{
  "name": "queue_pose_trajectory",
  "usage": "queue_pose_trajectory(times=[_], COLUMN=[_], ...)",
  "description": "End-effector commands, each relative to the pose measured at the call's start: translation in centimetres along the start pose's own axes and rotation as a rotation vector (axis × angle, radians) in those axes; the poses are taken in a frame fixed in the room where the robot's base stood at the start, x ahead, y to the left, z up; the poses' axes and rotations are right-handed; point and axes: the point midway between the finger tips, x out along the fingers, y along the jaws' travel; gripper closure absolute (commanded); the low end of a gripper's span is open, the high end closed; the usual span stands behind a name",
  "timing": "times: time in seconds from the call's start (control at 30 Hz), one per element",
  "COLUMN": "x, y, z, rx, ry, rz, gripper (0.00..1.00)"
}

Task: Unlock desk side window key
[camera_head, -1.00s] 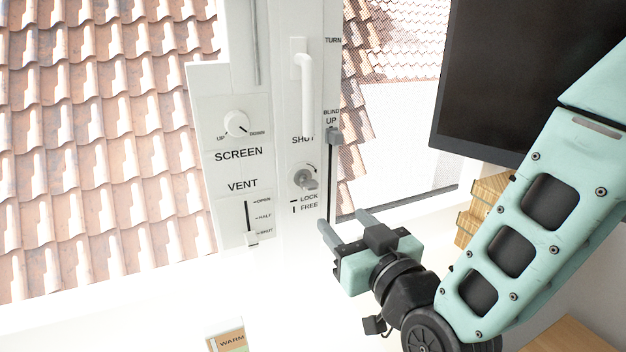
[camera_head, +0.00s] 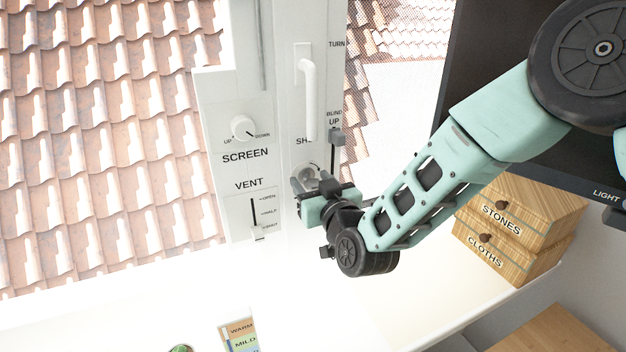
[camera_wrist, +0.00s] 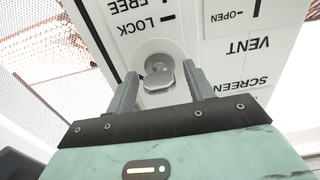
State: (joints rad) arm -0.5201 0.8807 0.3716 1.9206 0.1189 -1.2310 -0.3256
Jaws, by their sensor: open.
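The window key sits in a round lock on the white window frame. In the wrist view the key (camera_wrist: 158,76) shows its metal bow between and just beyond my open fingers, with the LOCK and FREE marks beside it, upside down. My gripper (camera_wrist: 160,88) appears not to be closed on the key; whether a finger touches it I cannot tell. In the head view my gripper (camera_head: 308,180) is in front of the lock and hides most of the key and the LOCK and FREE marks. The white window handle (camera_head: 310,100) hangs straight down above the lock.
The SCREEN knob (camera_head: 243,127) and VENT slider (camera_head: 256,215) are left of the lock. The blind slider (camera_head: 336,136) is close on its right. A dark monitor (camera_head: 480,60) and wooden drawers (camera_head: 520,220) stand to the right. The desk below is mostly clear.

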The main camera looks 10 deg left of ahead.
Motion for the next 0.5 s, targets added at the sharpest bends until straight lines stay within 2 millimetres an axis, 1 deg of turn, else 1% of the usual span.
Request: queue_pose_trajectory(times=[0.17,0.2,0.27,0.3,0.33,0.37,0.5], x=[-0.01,-0.01,-0.02,-0.02,-0.02,-0.03,-0.03], y=[-0.01,-0.01,-0.01,-0.01,-0.01,-0.01,-0.01], z=[0.03,0.02,0.02,0.02,0.02,0.02,0.03], rx=[0.000,0.000,0.000,0.000,0.000,0.000,-0.002], ry=[0.000,0.000,0.000,0.000,0.000,0.000,0.000], rz=[0.000,0.000,0.000,0.000,0.000,0.000,0.000], gripper=[0.47,0.53,0.70,0.81,0.89,0.92,0.92])
